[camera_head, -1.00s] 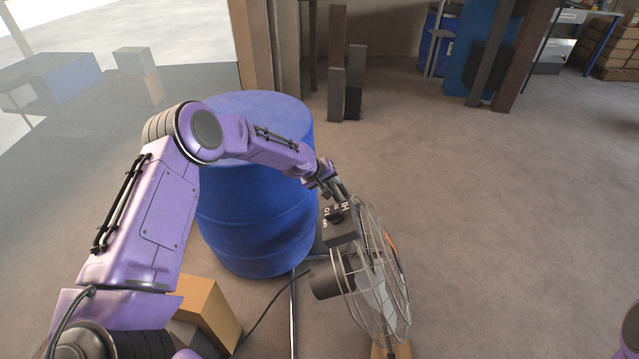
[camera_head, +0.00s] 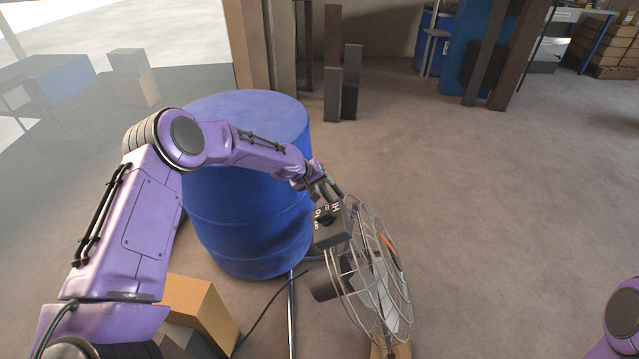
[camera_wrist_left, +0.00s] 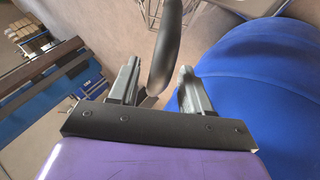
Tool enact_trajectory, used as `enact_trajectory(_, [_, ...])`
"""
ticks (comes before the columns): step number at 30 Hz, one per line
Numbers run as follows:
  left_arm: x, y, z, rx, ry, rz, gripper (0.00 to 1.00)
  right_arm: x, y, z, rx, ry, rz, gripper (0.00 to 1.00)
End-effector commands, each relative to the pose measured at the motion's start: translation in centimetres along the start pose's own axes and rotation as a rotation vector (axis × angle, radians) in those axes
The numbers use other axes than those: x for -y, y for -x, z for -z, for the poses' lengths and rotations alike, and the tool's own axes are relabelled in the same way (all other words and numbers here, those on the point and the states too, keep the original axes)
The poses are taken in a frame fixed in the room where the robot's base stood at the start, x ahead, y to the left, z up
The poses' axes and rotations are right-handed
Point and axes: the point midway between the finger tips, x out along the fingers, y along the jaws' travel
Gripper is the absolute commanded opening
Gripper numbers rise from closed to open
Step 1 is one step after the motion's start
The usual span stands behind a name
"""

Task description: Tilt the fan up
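The fan has a wire cage (camera_head: 401,283), a dark motor housing (camera_head: 325,286) and a black control box (camera_head: 332,232) with white lettering and a knob. It stands right of the blue barrel, its face turned right and somewhat upward. My left gripper (camera_head: 331,190) is at the fan's top, just above the control box. In the left wrist view, a black curved bar (camera_wrist_left: 166,50), apparently a fan handle, passes between the two grey fingers. The fingers stand apart with visible gaps beside the bar. My right gripper is out of view; only a purple part of that arm shows.
The blue barrel (camera_head: 245,210) stands close behind and left of the fan, beside my left forearm. A cardboard box (camera_head: 203,308) and a dark cable lie at the lower left. The floor right of the fan is clear. Upright posts (camera_head: 333,85) stand at the back.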

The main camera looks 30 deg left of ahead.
Motion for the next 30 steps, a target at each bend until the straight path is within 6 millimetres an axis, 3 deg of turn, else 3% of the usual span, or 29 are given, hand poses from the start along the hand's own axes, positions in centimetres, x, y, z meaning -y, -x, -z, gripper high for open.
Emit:
enact_trajectory(4, [-0.1, 1.6, 0.2, -0.002, 0.001, -0.001, 0.48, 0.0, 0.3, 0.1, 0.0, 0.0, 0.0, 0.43])
enact_trajectory(15, [-0.1, 9.5, 0.1, 0.0, 0.0, -0.001, 0.48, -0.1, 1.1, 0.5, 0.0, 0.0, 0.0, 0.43])
enact_trajectory(19, [0.0, 10.4, 0.0, 0.001, 0.0, 0.0, 0.48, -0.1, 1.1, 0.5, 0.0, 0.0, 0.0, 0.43])
enact_trajectory(30, [0.1, 10.4, 0.0, 0.001, 0.0, 0.001, 0.48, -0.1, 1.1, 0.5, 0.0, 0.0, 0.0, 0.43])
